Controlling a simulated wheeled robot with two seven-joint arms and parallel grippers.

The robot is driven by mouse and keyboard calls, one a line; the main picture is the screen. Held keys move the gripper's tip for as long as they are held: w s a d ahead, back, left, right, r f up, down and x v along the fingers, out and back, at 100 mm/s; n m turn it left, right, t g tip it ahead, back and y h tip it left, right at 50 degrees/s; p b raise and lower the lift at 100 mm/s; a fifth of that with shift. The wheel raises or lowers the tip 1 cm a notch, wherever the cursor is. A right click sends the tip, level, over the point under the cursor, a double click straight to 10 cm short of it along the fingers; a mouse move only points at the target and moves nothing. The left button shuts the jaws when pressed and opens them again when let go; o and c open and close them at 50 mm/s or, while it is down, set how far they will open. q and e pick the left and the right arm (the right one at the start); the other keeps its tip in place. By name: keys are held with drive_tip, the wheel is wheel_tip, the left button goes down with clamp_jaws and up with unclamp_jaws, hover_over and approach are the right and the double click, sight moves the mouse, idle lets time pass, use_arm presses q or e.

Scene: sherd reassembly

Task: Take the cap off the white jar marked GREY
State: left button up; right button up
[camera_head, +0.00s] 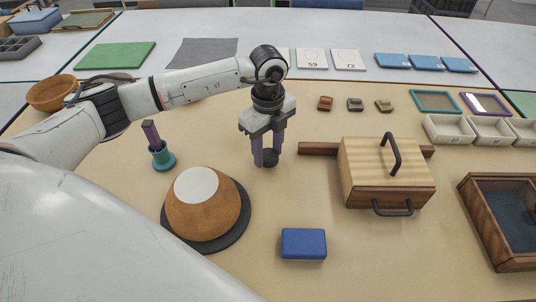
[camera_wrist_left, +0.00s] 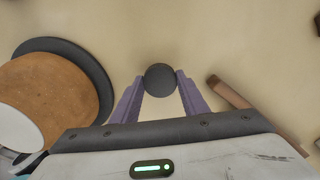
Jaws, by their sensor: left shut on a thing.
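My left gripper (camera_head: 268,163) points straight down over the middle of the table. Its purple fingers are shut on a small dark round cap (camera_head: 270,156). In the left wrist view the cap (camera_wrist_left: 160,79) shows as a dark disc between the fingertips (camera_wrist_left: 160,88). I see no white jar body and no GREY mark in either view; I cannot tell whether a jar is under the cap. My right gripper is not in view.
An orange-brown bowl form (camera_head: 203,208) with a white top sits on a dark disc at left. A teal holder (camera_head: 162,157) stands behind it. A blue block (camera_head: 303,244) lies in front. A wooden box (camera_head: 385,172) with dark handles stands at right, beside a brown bar (camera_head: 318,148).

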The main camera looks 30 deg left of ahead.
sight(268, 155)
use_arm(q)
drive_tip(key=shift+f, duration=0.95)
drive_tip(key=o, duration=1.2)
drive_tip(key=shift+f, duration=0.15)
wheel_tip(268, 155, up, 12)
drive_tip(key=shift+r, duration=0.2)
